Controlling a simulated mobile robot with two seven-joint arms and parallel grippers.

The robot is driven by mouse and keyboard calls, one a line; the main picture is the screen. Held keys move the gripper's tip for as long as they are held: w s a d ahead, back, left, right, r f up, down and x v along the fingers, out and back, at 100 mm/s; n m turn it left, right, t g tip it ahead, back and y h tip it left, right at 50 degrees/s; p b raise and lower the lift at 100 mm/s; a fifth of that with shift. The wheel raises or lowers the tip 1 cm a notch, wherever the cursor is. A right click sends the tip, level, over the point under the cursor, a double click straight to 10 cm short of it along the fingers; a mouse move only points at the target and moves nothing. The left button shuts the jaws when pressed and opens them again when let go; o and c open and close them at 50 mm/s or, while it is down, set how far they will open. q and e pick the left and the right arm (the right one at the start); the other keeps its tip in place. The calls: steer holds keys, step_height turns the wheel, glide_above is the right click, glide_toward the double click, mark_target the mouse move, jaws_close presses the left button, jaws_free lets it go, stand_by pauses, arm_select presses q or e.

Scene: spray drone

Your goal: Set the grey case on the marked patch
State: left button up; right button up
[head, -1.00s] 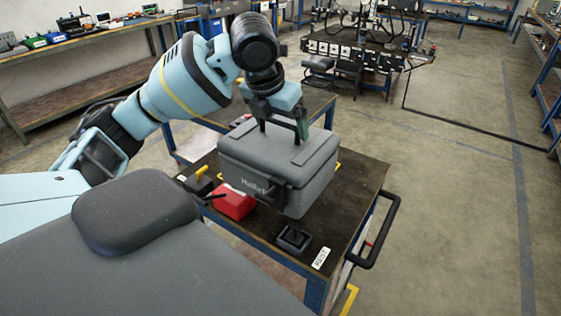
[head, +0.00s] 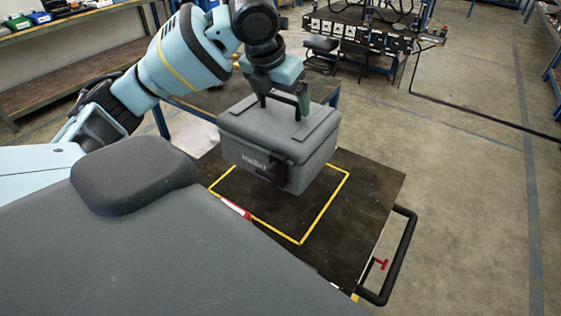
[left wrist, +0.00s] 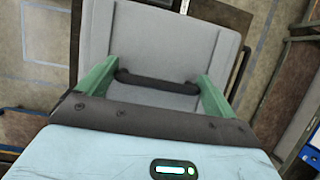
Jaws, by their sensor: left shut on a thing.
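The grey case (head: 262,152) hangs upright from my left gripper (head: 285,103) in the head view. The gripper's fingers are shut on the handle on its lid. In the left wrist view the case lid (left wrist: 160,45) lies below the gripper (left wrist: 158,85), with the dark handle (left wrist: 155,80) between the green fingers. The marked patch is a yellow outline (head: 324,206) on the dark cart top (head: 375,180). The case is over the patch's far part and seems above the surface; it hides some of the outline. My right gripper is not in view.
The cart has a black push handle (head: 396,262) on its right side. A red and white item (head: 235,208) shows at the patch's near left edge, partly hidden by my body. A workbench (head: 75,50) stands at the far left. Open floor (head: 460,190) lies to the right.

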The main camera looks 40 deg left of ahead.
arm_select(q)
steer(key=shift+w+a+r, duration=0.1)
steer(key=shift+w+r, duration=0.05)
steer(key=shift+f, duration=5.05)
steer(key=o, duration=1.7)
steer(key=shift+f, duration=0.1)
steer(key=shift+o, duration=0.2)
steer(key=v, duration=1.2)
